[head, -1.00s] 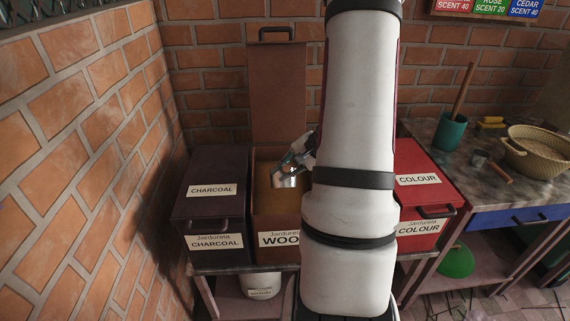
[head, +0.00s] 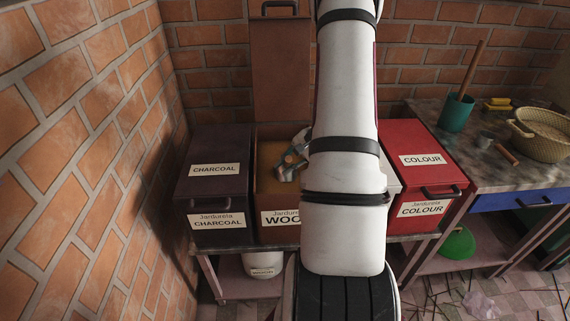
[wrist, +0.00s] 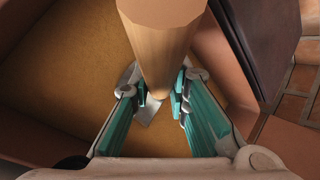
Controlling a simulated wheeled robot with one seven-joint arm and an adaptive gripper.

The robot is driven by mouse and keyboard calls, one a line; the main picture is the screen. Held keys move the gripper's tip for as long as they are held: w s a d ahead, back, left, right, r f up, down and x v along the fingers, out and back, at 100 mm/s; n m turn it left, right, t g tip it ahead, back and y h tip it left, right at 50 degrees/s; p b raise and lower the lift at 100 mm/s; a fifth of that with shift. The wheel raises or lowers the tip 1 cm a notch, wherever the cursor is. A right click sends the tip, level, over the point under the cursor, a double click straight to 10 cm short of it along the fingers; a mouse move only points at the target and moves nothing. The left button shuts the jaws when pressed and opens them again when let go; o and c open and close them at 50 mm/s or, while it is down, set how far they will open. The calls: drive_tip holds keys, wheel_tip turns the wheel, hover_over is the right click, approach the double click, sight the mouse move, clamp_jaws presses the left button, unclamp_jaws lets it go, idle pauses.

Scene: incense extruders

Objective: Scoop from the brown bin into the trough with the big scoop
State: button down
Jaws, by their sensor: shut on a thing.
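The brown bin (head: 263,200), labelled WOOD, stands open between the dark charcoal bin and the red bin. Tan powder (wrist: 70,65) covers its floor in the wrist view. My gripper (head: 294,160) is inside the bin's opening, partly hidden by my arm. In the wrist view my gripper (wrist: 161,98) is shut on the thick wooden handle (wrist: 162,40) of the big scoop. A bit of the scoop's pale metal (wrist: 148,114) shows beyond the fingers, low over the powder. Whether it touches or holds powder is hidden. I see no trough in these views.
The bin's brown lid (head: 281,75) stands upright behind it. The charcoal bin (head: 213,183) and the red colour bin (head: 422,165) are shut. A smaller scoop (head: 488,140), a teal mortar (head: 456,113) and a basket (head: 543,135) are on the right-hand table. A brick wall (head: 85,130) rises at left.

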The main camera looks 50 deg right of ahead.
sight(288, 160)
drive_tip(key=f, duration=0.1)
drive_tip(key=w+d+f+b, duration=0.1)
drive_tip(key=f+b, duration=0.1)
drive_tip(key=shift+w+d+f, duration=0.3)
drive_tip(key=shift+w+d, duration=0.05)
drive_tip(key=shift+d, duration=0.05)
drive_tip(key=w+d+t+h+b, duration=0.1)
drive_tip(key=b, duration=0.2)
drive_tip(key=w+d+f+n+t+b, duration=0.1)
drive_tip(key=d+b, duration=0.1)
drive_tip(key=b, duration=0.1)
drive_tip(key=shift+w+f+h, duration=0.1)
drive_tip(key=shift+w+h, duration=0.15)
drive_tip(key=shift+h, duration=0.15)
drive_tip(key=shift+b, duration=0.35)
drive_tip(key=shift+r+t+h+b, duration=0.3)
drive_tip(key=shift+b, duration=0.9)
drive_tip(key=r+n+t+h+b, duration=0.1)
drive_tip(key=b, duration=0.7)
drive_tip(key=shift+r+t, duration=0.2)
drive_tip(key=shift+t, duration=0.1)
